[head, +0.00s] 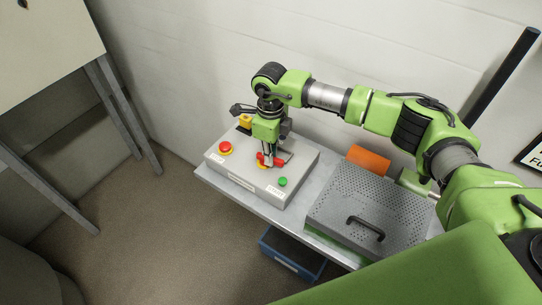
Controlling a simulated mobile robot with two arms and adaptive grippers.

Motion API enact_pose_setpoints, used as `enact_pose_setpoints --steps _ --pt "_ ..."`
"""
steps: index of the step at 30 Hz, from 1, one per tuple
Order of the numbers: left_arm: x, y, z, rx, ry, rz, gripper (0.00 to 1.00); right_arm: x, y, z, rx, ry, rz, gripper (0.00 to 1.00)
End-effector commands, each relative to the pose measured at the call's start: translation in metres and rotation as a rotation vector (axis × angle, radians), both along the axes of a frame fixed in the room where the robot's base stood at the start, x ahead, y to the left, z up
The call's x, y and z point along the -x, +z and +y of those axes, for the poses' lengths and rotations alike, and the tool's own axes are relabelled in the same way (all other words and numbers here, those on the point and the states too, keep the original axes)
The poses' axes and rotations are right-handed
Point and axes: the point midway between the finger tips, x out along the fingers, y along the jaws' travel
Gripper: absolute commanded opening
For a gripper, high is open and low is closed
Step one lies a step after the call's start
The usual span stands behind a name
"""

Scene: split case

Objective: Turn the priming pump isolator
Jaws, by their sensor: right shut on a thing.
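A grey control box (228,177) sits on a narrow metal table against the wall. On its top is a red rotary handle (279,162) on a yellow base, which I take to be the isolator. My right gripper (269,160) points down over the handle and is shut on it. The fingers hide part of the handle, so its exact angle is hard to tell. My left gripper is out of view.
A red mushroom button (225,148) on a yellow ring and a green button (282,182) flank the handle. A perforated grey cover (340,205) with a black handle and an orange block (369,160) stand to the right. A blue bin (289,262) is below.

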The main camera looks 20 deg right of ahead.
Motion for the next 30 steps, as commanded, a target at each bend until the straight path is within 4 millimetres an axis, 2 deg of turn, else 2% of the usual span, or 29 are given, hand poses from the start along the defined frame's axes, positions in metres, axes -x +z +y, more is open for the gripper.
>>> enact_pose_setpoints --steps 12,28,30 --pt "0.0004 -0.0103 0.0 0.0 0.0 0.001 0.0 0.0013 0.0012 0.002 0.001 -0.183 -0.004 0.0" --pt "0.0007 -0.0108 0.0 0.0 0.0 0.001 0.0 0.0012 0.002 0.0024 -0.001 -0.208 -0.003 0.0" --pt "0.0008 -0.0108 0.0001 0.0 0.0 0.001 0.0 0.0012 0.0021 0.0024 -0.001 -0.208 -0.003 0.24"
